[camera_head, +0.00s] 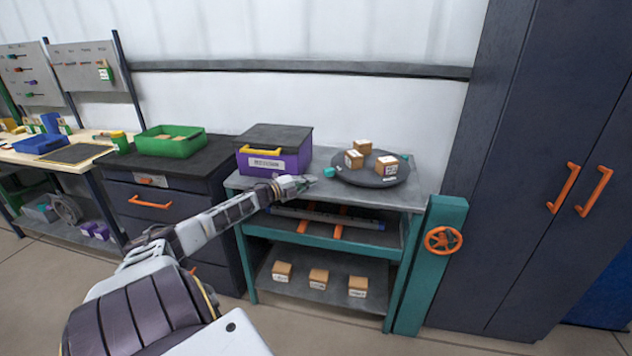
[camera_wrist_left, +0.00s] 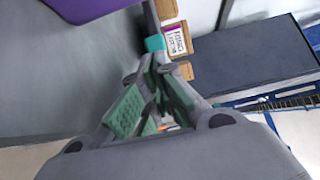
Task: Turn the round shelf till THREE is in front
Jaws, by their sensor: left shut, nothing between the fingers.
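The round shelf (camera_head: 363,178) is a dark disc on top of the workbench, with three small brown boxes (camera_head: 386,165) on it. A teal block (camera_head: 329,171) is at the disc's left edge; it also shows in the left wrist view (camera_wrist_left: 154,43), just beyond my fingertips. Labelled boxes (camera_wrist_left: 178,40) stand beyond it there; their print is too small to read surely. My left gripper (camera_head: 308,181) is shut and empty, just left of the teal block, apparently not touching it. My right gripper is in neither view.
A purple bin (camera_head: 290,160) with a yellow handle stands left of the disc. The workbench (camera_head: 345,198) has lower shelves with boxes (camera_head: 318,279). A teal post with an orange wheel (camera_head: 443,240) and a dark cabinet (camera_head: 530,150) stand at right.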

